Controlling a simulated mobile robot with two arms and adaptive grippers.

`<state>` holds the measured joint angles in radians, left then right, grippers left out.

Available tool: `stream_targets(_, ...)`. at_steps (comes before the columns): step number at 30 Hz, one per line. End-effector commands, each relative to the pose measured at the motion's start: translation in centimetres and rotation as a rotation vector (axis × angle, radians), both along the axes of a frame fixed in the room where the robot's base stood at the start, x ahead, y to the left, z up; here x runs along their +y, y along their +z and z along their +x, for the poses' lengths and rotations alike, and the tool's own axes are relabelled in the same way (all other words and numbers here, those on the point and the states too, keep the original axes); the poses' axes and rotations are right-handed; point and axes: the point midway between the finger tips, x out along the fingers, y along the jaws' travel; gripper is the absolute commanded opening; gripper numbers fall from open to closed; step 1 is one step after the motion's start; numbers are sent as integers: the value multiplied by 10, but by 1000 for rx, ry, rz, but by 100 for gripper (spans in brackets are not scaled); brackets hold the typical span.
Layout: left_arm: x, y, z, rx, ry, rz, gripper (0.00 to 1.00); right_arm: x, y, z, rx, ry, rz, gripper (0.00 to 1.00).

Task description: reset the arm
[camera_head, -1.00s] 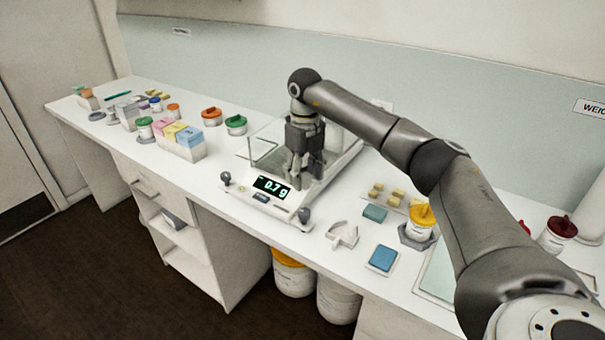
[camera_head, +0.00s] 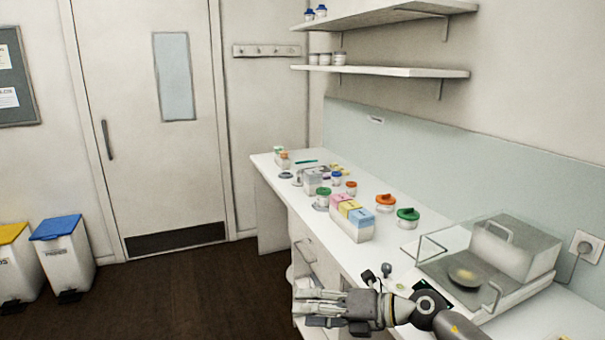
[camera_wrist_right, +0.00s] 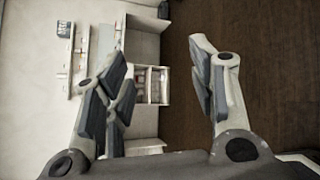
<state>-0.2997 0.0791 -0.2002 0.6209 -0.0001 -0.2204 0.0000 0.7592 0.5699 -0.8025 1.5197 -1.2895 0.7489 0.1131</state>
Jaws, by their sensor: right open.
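My right gripper (camera_head: 318,308) is in front of the counter's front edge in the head view, its fingers pointing left. In the right wrist view the fingers of this gripper (camera_wrist_right: 160,85) are spread apart with nothing between them. The right arm comes in from the lower right, over the front edge near the balance (camera_head: 515,295). A small heap of yellowish material (camera_head: 464,275) shows on the balance. My left gripper is in neither view.
The counter (camera_head: 400,240) holds a box of pink, yellow and blue packs (camera_head: 352,222), an orange-lidded jar (camera_head: 385,203) and a green-lidded jar (camera_head: 407,218). Two bins (camera_head: 62,255) stand by the door (camera_head: 150,130). The dark floor (camera_head: 190,290) left of the gripper is clear.

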Motion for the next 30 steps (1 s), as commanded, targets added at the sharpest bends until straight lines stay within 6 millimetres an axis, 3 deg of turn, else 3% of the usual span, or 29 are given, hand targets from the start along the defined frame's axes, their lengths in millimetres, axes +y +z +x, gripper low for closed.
stream_targets(3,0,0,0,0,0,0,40,21,27,-10,37,-101,259,52)
stream_targets(6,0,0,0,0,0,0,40,21,47,-11,89,-218,462,52)
stream_targets(10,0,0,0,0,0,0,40,1,62,-10,188,-401,702,52)
stream_targets(14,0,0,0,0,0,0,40,-33,56,-9,320,-614,904,52)
stream_targets(17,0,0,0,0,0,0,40,-65,38,-13,439,-791,1029,52)
stream_targets(23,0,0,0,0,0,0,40,-127,-27,-43,718,-1176,1195,52)
stream_targets(26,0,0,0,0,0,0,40,-151,-68,-74,876,-1375,1230,52)
stream_targets(30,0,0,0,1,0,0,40,-175,-124,-133,1111,-1646,1221,52)
